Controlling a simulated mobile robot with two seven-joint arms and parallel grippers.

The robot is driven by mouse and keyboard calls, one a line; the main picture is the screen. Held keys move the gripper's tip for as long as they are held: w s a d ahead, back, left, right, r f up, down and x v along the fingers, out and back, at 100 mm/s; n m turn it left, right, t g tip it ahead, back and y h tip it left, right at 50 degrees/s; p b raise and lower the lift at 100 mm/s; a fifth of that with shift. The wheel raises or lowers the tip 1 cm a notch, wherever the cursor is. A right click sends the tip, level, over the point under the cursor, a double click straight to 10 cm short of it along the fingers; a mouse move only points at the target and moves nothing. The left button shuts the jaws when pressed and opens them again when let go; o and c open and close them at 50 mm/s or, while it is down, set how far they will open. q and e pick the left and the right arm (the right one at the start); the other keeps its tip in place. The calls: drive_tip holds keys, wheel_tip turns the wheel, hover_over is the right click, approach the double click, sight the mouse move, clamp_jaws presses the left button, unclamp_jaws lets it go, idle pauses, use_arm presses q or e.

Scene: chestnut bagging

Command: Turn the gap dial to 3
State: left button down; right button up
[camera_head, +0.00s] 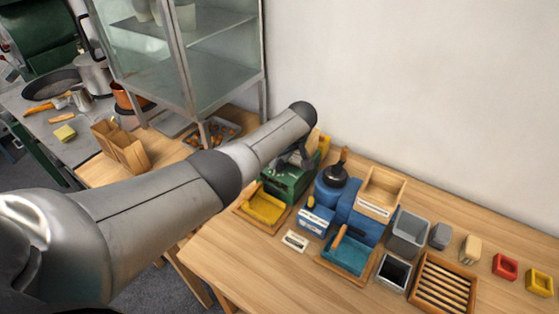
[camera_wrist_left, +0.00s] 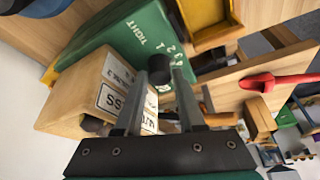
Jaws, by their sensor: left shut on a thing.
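A green machine (camera_head: 289,183) stands at the back of the wooden table, with a yellow tray (camera_head: 264,208) in front of it. In the left wrist view its green face (camera_wrist_left: 122,42) carries the word TIGHT and a row of white numbers. A small dark knob (camera_wrist_left: 159,70), which looks like the gap dial, sits on that face. My left gripper (camera_wrist_left: 158,80) is shut on this knob, one finger on each side. In the head view my left gripper (camera_head: 300,157) is at the machine's top and partly hidden. I cannot read which number the dial points to. My right gripper is not in view.
A blue machine (camera_head: 345,208) with a wooden hopper (camera_head: 381,192) stands close to the right of the green one. Grey bins (camera_head: 408,232), a slatted wooden tray (camera_head: 443,285) and small red and yellow blocks fill the right side. A glass cabinet (camera_head: 190,60) stands behind left.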

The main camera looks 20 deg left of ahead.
use_arm(q)
drive_tip(key=shift+n+b, duration=0.3)
drive_tip(key=shift+n, duration=0.3)
drive_tip(key=c, duration=0.5)
unclamp_jaws()
drive_tip(key=shift+r, duration=0.1)
drive_tip(key=shift+w, duration=0.1)
